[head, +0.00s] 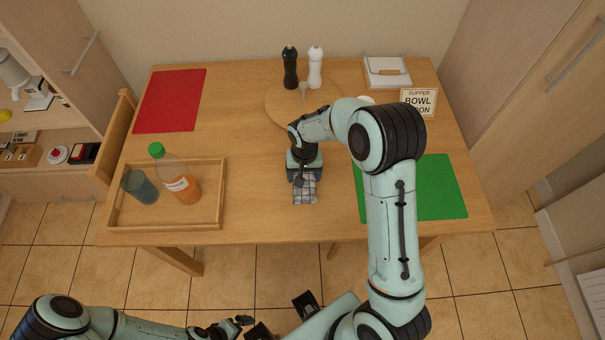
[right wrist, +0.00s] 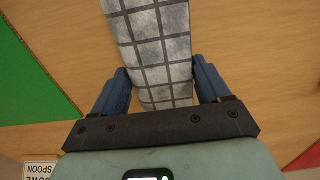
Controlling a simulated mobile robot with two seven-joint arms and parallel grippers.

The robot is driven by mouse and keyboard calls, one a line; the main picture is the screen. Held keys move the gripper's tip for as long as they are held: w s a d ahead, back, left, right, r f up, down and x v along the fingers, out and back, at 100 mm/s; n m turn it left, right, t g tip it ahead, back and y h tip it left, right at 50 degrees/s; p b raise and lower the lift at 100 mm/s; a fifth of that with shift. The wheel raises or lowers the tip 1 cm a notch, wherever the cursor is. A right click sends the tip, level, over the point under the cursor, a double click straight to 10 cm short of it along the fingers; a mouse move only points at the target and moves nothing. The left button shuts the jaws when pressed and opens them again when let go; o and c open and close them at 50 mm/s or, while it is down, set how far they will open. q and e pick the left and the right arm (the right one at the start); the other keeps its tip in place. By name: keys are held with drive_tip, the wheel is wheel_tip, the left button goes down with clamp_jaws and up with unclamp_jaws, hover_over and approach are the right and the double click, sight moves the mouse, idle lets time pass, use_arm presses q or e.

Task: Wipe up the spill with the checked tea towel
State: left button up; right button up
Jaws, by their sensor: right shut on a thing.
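The checked tea towel (head: 305,194), grey-white with dark lines, is in my right gripper (head: 304,180) over the front middle of the wooden table (head: 260,215). The right wrist view shows the towel (right wrist: 150,40) between the two blue fingers of the right gripper (right wrist: 160,85). I cannot tell whether the towel touches the tabletop. No spill shows in either view; the right arm and towel hide part of the table. My left gripper (head: 238,325) is low at the bottom edge, in front of the table, and its jaws are unclear.
A wooden tray (head: 165,222) at left holds a green-capped bottle (head: 180,181) and a glass (head: 138,187). A green mat (head: 440,190) lies right, a red mat (head: 170,100) back left. Two mills (head: 290,68) stand on a round board (head: 278,108). A small sign (head: 419,101) stands back right.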

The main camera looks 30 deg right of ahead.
use_arm(q)
drive_tip(key=w+r+p, duration=0.4)
drive_tip(key=r, duration=0.1)
drive_tip(key=shift+r, duration=0.3)
use_arm(e)
drive_tip(key=w+a+r, duration=0.1)
drive_tip(key=a+r, duration=0.3)
drive_tip(key=r, duration=0.5)
drive_tip(key=shift+w+a, duration=0.25)
drive_tip(key=shift+a, duration=0.15)
use_arm(q)
drive_tip(key=shift+s, duration=0.1)
use_arm(e)
drive_tip(key=shift+s, duration=0.1)
use_arm(q)
drive_tip(key=shift+f, duration=0.1)
